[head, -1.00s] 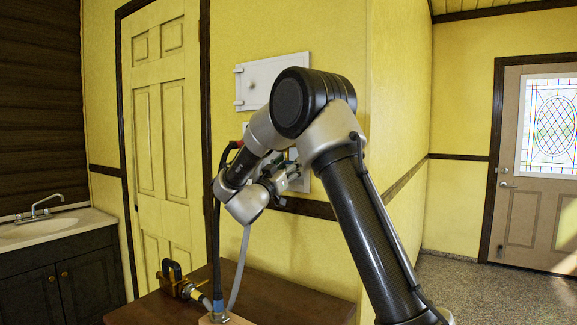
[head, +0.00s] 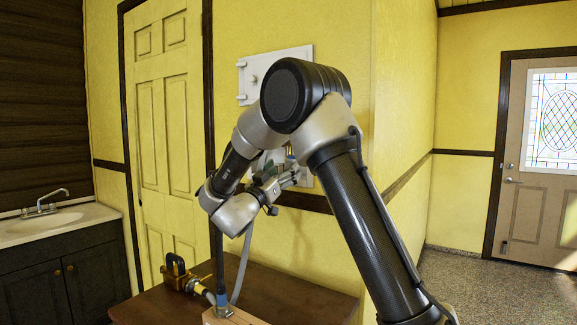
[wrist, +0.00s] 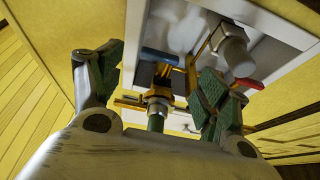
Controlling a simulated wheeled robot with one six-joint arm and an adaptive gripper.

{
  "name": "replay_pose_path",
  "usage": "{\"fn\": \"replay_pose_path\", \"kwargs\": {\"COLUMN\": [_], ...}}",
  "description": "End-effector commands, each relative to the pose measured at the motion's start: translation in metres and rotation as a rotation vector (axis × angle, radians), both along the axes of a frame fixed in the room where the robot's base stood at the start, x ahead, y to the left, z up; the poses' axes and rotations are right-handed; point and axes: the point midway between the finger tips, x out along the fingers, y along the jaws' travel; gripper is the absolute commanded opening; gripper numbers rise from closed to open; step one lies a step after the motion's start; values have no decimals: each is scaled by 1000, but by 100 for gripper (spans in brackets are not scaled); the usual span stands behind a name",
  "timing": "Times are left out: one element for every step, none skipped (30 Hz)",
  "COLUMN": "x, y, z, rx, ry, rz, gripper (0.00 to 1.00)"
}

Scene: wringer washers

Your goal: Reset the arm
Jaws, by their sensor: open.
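My gripper (head: 288,178) is open in front of the yellow wall, below my bent elbow in the head view. In the wrist view, its two green-padded fingers (wrist: 160,82) stand apart. Beyond and between them is a white recessed wall box (wrist: 135,40) with brass valve fittings. A blue handle (wrist: 160,56) and a brass fitting (wrist: 157,97) show between the fingers. A red handle (wrist: 249,83) shows by the right finger. I cannot tell whether the fingers touch any fitting. In the head view, my arm hides most of the box.
A white wall panel (head: 293,58) is behind my elbow. A brown table (head: 290,297) below carries a brass fitting with a black handle (head: 175,270), with hoses rising beside my arm. A sink (head: 50,222) is at the left. Open floor (head: 490,285) lies to the right.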

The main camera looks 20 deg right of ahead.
Motion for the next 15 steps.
{"fn": "replay_pose_path", "kwargs": {"x": [-2, -3, -3, -4, -4, -4, -4, -4, -4, -4, -4, -4, -4, -4, -4], "y": [3, 4, 5, 6, 6, 6, 6, 6, 6, 6, 6, 6, 6, 6, 6], "z": [-1, -2, -2, -2, -3, -3, -3, -3, -3, -3, -3, -2, -3, -3, -3], "rx": [0, 0, 0, -1, -1, -1, -1, -1, -1, -1, -1, -1, -1, -1, -1], "ry": [0, 0, 0, -1, -1, -1, -1, -1, -1, -1, -1, -1, -1, -1, -1], "rz": [1, 1, 1, 0, 0, 0, 0, 0, 0, 0, 0, 0, 0, 0, 0], "gripper": [76, 76, 76, 76, 76, 76, 76, 76, 76, 76, 76, 76, 76, 76, 76]}}
